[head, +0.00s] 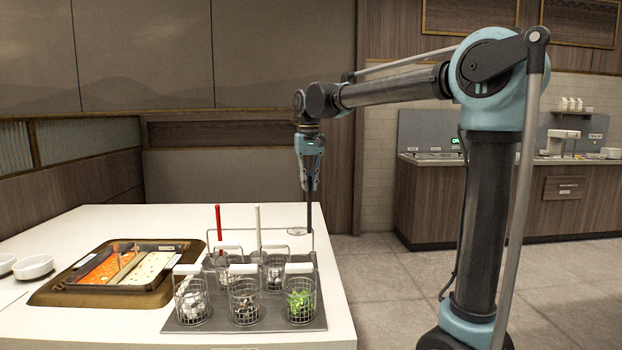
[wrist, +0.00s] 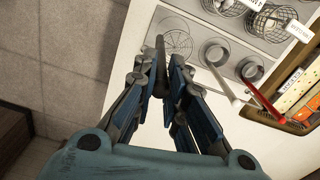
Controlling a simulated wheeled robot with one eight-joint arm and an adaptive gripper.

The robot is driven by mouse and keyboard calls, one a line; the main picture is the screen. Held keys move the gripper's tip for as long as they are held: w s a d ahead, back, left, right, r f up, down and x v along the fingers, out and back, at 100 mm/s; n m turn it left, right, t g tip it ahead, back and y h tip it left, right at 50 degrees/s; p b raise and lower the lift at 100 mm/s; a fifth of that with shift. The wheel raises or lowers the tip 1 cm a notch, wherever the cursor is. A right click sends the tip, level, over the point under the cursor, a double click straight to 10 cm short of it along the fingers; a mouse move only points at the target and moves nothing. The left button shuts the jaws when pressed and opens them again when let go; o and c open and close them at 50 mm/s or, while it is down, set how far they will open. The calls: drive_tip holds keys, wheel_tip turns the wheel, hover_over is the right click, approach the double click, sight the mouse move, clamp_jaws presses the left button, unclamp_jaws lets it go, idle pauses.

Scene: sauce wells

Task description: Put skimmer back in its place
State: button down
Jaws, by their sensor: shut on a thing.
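The skimmer has a dark upright handle (head: 309,212) and a round wire mesh head (head: 297,232). My gripper (head: 308,186) is shut on the top of the handle and points down over the far right corner of the grey tray (head: 318,318). In the wrist view, the handle (wrist: 160,68) runs down between my fingers (wrist: 160,85), and the mesh head (wrist: 177,42) lies over the tray's corner. In the head view the mesh looks raised above the tray. I cannot tell whether any part of the skimmer touches the tray or its wire frame.
A red-handled tool (head: 218,222) and a white-handled tool (head: 258,226) stand in round wells left of the skimmer. Several wire baskets with food (head: 300,303) fill the tray's front. A brown-framed sauce pan (head: 50,297) and white bowls (head: 33,267) are farther left.

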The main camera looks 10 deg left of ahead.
drive_tip(key=shift+f, duration=5.2)
drive_tip(key=c, duration=0.7)
unclamp_jaws()
drive_tip(key=shift+c, duration=0.2)
drive_tip(key=shift+r, duration=0.15)
drive_tip(key=shift+r, duration=5.35)
